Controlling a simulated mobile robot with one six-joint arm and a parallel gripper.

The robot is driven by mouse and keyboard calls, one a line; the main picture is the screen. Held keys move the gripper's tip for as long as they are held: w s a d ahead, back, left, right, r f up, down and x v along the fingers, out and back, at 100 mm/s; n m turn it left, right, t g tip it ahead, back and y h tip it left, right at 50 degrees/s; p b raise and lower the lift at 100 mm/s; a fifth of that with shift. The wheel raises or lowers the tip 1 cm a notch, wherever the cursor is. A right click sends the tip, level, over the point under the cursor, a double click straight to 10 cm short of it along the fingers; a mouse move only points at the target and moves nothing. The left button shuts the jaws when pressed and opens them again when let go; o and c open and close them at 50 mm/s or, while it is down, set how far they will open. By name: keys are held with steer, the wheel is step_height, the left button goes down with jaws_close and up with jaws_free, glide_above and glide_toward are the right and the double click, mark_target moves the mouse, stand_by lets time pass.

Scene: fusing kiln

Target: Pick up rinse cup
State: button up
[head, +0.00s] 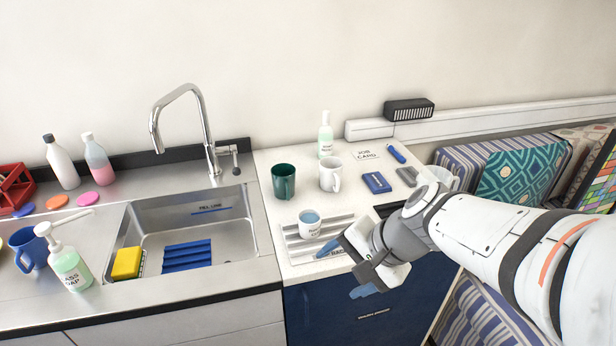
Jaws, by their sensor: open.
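The rinse cup (309,225) appears to be the small white cup with a dark label and blue liquid inside; the label is too small to read surely. It stands upright on a ridged white drain tray (292,247) on the white counter right of the sink. My gripper (345,270) is open and empty, with blue fingertips spread apart. It is in front and to the right of the cup, near the counter's front edge. My gripper hides part of the tray.
A green mug (283,182) and a white mug (330,175) stand behind the cup.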

steer(key=w+a+f+m+t+y+b, duration=0.3)
steer(key=w+a+f+m+b, duration=0.1)
steer(key=w+m, duration=0.45)
steer(key=m+t+b, duration=0.3)
steer(key=m+t, duration=0.2)
steer(key=m, duration=0.7)
glide_toward(316, 229)
steer(key=shift+h, duration=0.4)
steer(key=x, duration=0.5)
steer(key=shift+w+r, duration=0.2)
steer(key=x, duration=0.7)
steer(key=shift+a+f, duration=0.2)
steer(key=shift+a, duration=0.3)
steer(key=shift+c, duration=0.2)
steer(key=c, duration=1.1)
